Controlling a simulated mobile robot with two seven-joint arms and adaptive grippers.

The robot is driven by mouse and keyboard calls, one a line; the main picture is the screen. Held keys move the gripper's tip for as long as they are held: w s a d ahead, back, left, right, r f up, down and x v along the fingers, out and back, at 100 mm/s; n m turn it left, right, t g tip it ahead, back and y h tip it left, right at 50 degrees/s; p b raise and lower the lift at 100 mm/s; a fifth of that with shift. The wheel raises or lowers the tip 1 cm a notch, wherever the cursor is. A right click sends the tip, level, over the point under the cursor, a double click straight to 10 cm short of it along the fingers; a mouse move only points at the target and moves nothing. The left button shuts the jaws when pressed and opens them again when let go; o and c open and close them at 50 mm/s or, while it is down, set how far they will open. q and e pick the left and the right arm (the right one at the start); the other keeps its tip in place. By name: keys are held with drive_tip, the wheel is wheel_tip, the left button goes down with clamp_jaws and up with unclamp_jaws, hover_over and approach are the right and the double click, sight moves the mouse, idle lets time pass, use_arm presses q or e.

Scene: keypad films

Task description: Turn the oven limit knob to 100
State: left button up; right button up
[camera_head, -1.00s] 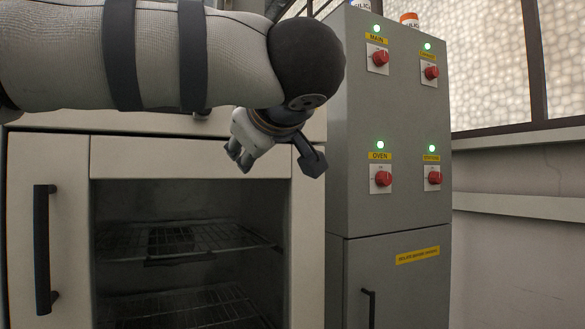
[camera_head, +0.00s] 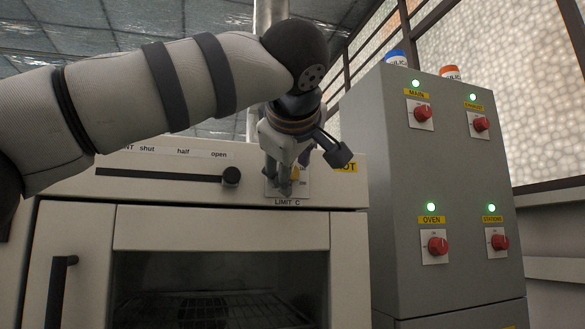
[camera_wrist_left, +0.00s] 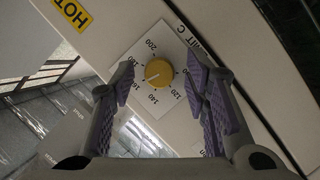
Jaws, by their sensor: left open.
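The oven limit knob is a round yellow knob (camera_wrist_left: 158,73) on a white dial plate (camera_wrist_left: 140,52) with printed numbers, seen in the left wrist view. I cannot clearly read which number it points to. In the head view a bit of the yellow knob (camera_head: 294,173) shows behind my left gripper (camera_head: 284,190), above the "LIMIT C" label (camera_head: 287,202). In the left wrist view my left gripper (camera_wrist_left: 160,66) is open, with one purple-padded finger on each side of the knob and gaps to both. Whether the fingertips reach its depth is unclear. My right gripper is not in view.
A vent slider (camera_head: 231,176) sits left of the dial on the oven's front panel (camera_head: 80,187). A yellow "HOT" label (camera_head: 345,166) is to the right. A grey cabinet (camera_head: 385,150) with red switches, including the OVEN switch (camera_head: 437,246), stands right of the oven.

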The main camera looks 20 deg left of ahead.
use_arm(q)
clamp_jaws()
